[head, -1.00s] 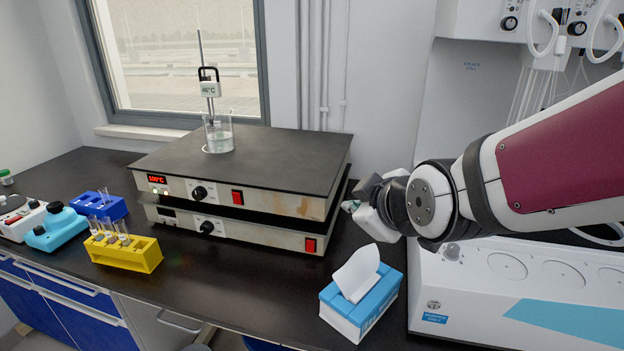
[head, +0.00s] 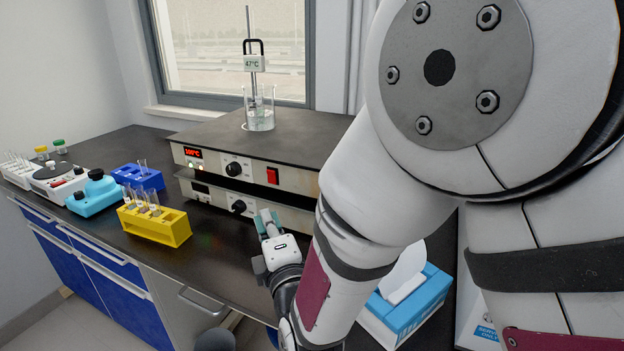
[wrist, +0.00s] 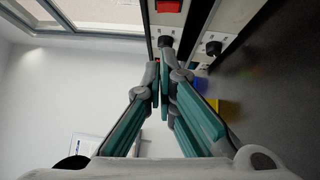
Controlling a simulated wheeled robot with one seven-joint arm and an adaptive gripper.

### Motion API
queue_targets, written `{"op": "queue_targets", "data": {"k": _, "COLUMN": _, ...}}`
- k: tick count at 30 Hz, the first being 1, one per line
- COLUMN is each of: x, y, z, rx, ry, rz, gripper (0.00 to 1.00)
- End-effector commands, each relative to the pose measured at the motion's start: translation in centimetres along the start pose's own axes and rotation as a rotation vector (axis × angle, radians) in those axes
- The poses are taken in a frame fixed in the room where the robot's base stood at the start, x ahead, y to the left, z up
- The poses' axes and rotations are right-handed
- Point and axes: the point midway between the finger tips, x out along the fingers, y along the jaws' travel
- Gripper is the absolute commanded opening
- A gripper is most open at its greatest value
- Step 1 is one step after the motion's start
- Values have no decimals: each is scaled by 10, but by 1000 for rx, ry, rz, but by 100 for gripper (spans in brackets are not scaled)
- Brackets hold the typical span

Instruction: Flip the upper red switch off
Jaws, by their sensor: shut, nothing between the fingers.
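The upper red switch (head: 272,176) is on the front panel of the upper hotplate (head: 212,159), right of its black knob (head: 234,169). A red switch also shows at the top of the wrist view (wrist: 168,6), beyond my fingertips. The upper display (head: 193,153) is lit red. My gripper (head: 266,215) is shut and empty, in front of the lower hotplate (head: 197,187) and lower in the picture than the switch. Its teal fingers come together in the wrist view (wrist: 162,68). I cannot tell whether the fingertips touch anything. The lower hotplate's red switch is hidden behind my arm.
A glass beaker (head: 260,117) with a thermometer stands on the upper hotplate. A yellow tube rack (head: 158,228) and a blue rack (head: 137,178) stand to the left. A tissue box (head: 420,303) is on the right, partly behind my arm. The counter before the hotplates is mostly clear.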

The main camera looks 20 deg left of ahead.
Motion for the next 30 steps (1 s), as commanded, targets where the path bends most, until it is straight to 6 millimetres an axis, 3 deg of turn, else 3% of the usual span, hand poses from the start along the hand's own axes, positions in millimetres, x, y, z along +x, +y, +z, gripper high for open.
{"op": "queue_targets", "data": {"k": 16, "x": 7, "y": -1, "z": -3, "rx": -11, "ry": 1, "rz": 11, "gripper": 0}}
{"op": "queue_targets", "data": {"k": 20, "x": 25, "y": -1, "z": -2, "rx": -11, "ry": -1, "rz": 12, "gripper": 0}}
{"op": "queue_targets", "data": {"k": 30, "x": 92, "y": 0, "z": -2, "rx": -11, "ry": 0, "rz": 13, "gripper": 0}}
